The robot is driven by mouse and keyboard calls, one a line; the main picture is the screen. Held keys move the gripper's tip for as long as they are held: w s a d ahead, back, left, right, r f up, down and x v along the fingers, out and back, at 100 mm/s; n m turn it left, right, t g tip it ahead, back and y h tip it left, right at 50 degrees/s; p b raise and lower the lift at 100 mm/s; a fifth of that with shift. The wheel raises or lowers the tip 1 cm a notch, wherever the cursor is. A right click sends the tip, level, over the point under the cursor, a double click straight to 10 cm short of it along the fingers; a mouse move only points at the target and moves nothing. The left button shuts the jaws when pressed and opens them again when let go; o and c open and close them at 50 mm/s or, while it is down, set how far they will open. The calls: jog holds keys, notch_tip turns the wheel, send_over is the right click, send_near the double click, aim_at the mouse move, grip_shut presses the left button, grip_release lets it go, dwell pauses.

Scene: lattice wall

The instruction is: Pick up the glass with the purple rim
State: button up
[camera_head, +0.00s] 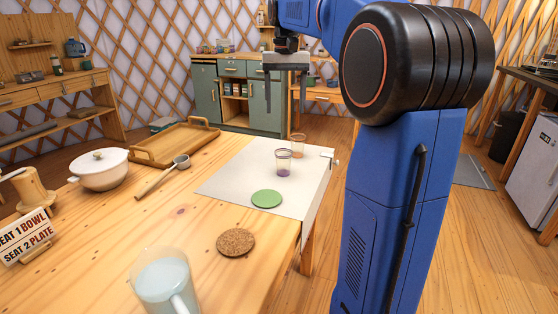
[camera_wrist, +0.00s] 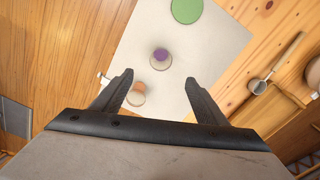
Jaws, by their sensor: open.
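A small clear glass with purple (camera_head: 283,163) stands upright on the white cloth. The purple shows low in the glass in the head view, and as a round patch in the wrist view (camera_wrist: 160,57). A second clear glass, orange-brown tinted (camera_head: 298,145), stands just behind it; it also shows in the wrist view (camera_wrist: 135,94). My gripper (camera_head: 284,106) is open and empty, high above the cloth with its fingers pointing down. In the wrist view the purple glass lies just beyond the fingertips (camera_wrist: 159,78), apart from them.
A green disc (camera_head: 267,199) lies on the cloth (camera_head: 230,178). A cork coaster (camera_head: 235,242), a pitcher (camera_head: 166,283), a ladle (camera_head: 163,177), a lidded white pot (camera_head: 100,170), a wooden tray (camera_head: 175,143) and a seat sign (camera_head: 27,237) are on the table.

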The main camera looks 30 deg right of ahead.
send_near(284, 152)
jog(key=f, duration=0.5)
jog(key=shift+w+d, duration=0.3)
jog(key=shift+d, duration=0.05)
jog(key=shift+s+a+f, duration=0.1)
jog(key=shift+a+f, duration=0.1)
jog(key=shift+f, duration=1.1)
jog(key=shift+s+a+f, duration=0.1)
jog(key=shift+a+f, duration=0.1)
jog(key=shift+f, duration=1.15)
jog(key=c, duration=1.2)
